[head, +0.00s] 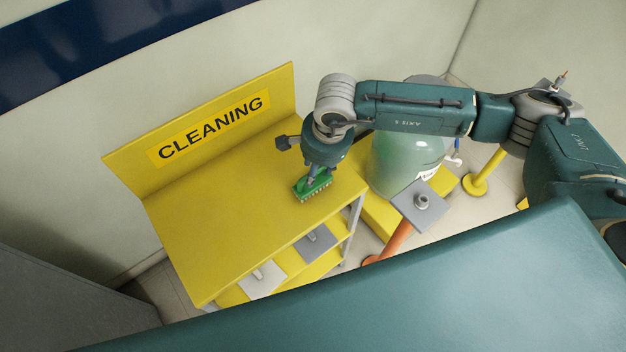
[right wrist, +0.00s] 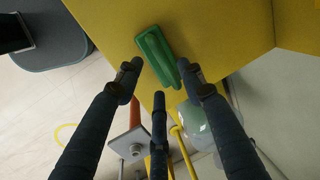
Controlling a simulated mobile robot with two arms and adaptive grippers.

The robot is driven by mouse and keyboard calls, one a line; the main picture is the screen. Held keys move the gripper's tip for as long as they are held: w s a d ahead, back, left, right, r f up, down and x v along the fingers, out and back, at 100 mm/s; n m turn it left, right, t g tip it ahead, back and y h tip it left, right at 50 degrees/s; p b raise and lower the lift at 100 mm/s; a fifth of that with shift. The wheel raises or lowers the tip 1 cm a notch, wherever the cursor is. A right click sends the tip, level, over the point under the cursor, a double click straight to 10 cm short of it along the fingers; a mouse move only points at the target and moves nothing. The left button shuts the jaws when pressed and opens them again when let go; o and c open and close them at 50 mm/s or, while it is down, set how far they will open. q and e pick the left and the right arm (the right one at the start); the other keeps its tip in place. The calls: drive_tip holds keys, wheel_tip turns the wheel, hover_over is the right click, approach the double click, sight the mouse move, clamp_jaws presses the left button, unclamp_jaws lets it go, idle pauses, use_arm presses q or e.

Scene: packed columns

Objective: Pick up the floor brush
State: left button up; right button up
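The green floor brush (head: 314,190) sits on the top of the yellow cleaning stand (head: 225,225), near its right end. In the head view my right gripper (head: 311,172) is directly above the brush, fingers pointing down, and hides part of it. In the right wrist view the brush (right wrist: 154,48) lies just beyond the fingertips of my right gripper (right wrist: 159,82). The fingers are spread apart. One fingertip overlaps the brush's handle in the picture; I cannot tell if it touches. My left gripper is not in view.
An upright panel marked CLEANING (head: 213,128) backs the stand. Grey and white dustpan-like plates (head: 315,243) lie on lower shelves. A pale green tank (head: 400,165) and an orange post with a grey plate (head: 419,205) stand to the right. The stand's top left is clear.

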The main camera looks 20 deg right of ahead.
sight(301, 190)
drive_tip(key=shift+f+p, duration=0.3)
drive_tip(key=f+p, duration=0.1)
drive_tip(key=w+f, duration=0.1)
drive_tip(key=f, duration=0.1)
drive_tip(key=shift+a+f+p, duration=0.2)
drive_tip(key=shift+p, duration=0.2)
drive_tip(key=shift+w+f, duration=0.2)
drive_tip(key=shift+f, duration=0.3)
clamp_jaws()
